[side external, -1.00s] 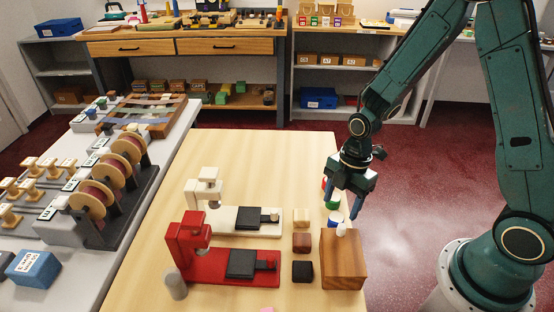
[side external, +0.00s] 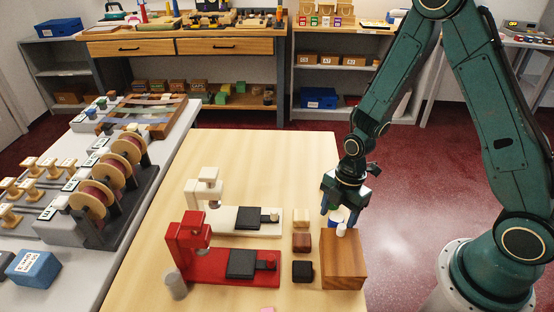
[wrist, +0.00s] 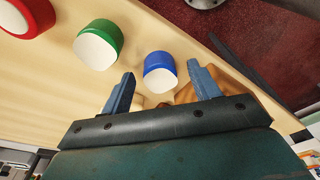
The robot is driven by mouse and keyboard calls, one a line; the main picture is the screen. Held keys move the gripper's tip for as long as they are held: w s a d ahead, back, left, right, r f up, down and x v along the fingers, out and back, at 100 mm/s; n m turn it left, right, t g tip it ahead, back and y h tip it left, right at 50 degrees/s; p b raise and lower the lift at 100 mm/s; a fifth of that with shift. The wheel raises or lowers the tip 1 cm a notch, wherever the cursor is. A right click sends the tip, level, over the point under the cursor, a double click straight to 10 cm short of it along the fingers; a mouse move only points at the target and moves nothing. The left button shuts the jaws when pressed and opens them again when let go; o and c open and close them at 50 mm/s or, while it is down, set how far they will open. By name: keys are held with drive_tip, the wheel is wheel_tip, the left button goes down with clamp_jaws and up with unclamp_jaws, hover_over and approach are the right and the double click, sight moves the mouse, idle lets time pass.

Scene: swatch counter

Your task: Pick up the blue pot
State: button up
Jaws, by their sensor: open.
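The blue pot (wrist: 159,72), with a white face, stands at the end of a row in the wrist view. In the side view, the blue pot (side external: 336,216) shows partly behind and below my gripper (side external: 341,213). My gripper, seen in the wrist view (wrist: 160,72), is open, with one finger to each side of the pot in the picture. Nothing is held. I cannot tell whether the fingers reach down around the pot or are still above it. The pot's far side is hidden.
A green pot (wrist: 99,44) and a red pot (wrist: 26,16) stand beside it in the row. A wooden block (side external: 343,266) with a white knob (side external: 341,229) is close in front.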

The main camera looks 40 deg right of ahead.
sight(337, 217)
drive_tip(key=c, duration=1.1)
drive_tip(key=shift+r, duration=0.2)
wheel_tip(337, 217, up, 20)
drive_tip(key=shift+f, duration=0.15)
idle(0.7)
